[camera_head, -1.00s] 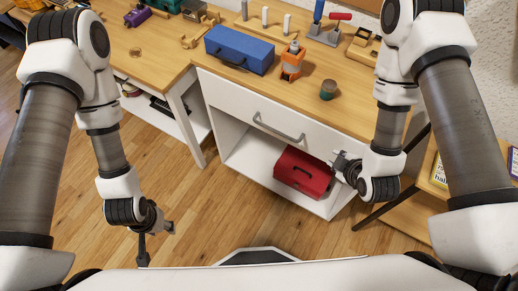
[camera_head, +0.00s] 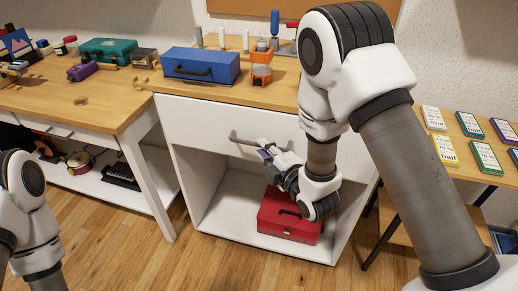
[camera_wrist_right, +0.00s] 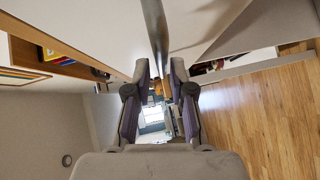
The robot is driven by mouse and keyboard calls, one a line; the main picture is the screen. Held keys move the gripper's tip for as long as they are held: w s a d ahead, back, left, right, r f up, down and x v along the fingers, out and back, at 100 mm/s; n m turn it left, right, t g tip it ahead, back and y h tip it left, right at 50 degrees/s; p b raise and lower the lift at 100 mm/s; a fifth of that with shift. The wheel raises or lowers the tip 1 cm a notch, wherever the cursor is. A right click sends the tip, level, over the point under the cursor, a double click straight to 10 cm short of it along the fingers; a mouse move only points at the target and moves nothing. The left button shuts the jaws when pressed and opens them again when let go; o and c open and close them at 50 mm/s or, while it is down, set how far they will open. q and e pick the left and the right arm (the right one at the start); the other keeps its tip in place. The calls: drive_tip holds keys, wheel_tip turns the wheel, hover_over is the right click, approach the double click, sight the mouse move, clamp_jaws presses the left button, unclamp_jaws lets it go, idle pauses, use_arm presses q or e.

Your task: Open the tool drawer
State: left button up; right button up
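The drawer has a white front (camera_head: 200,122) below the wooden top of the white bench, and it looks shut. Its grey bar handle (camera_head: 240,139) shows in the head view, partly hidden by my right gripper. My right gripper (camera_head: 265,152) is at the handle, in front of the drawer. In the right wrist view the handle bar (camera_wrist_right: 156,30) runs down toward the space between the two fingertips of the gripper (camera_wrist_right: 160,72). The fingers are apart, with a gap on each side of the bar. My left gripper is out of view; only part of its arm shows.
A red toolbox (camera_head: 285,222) sits on the open shelf under the drawer. A blue toolbox (camera_head: 201,67) and an orange item (camera_head: 261,75) stand on the bench top. A side table (camera_head: 475,160) with several cards is at the right. The floor in front is clear.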

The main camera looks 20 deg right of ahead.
drive_tip(key=x, duration=0.3)
drive_tip(key=shift+d+f, duration=0.15)
clamp_jaws()
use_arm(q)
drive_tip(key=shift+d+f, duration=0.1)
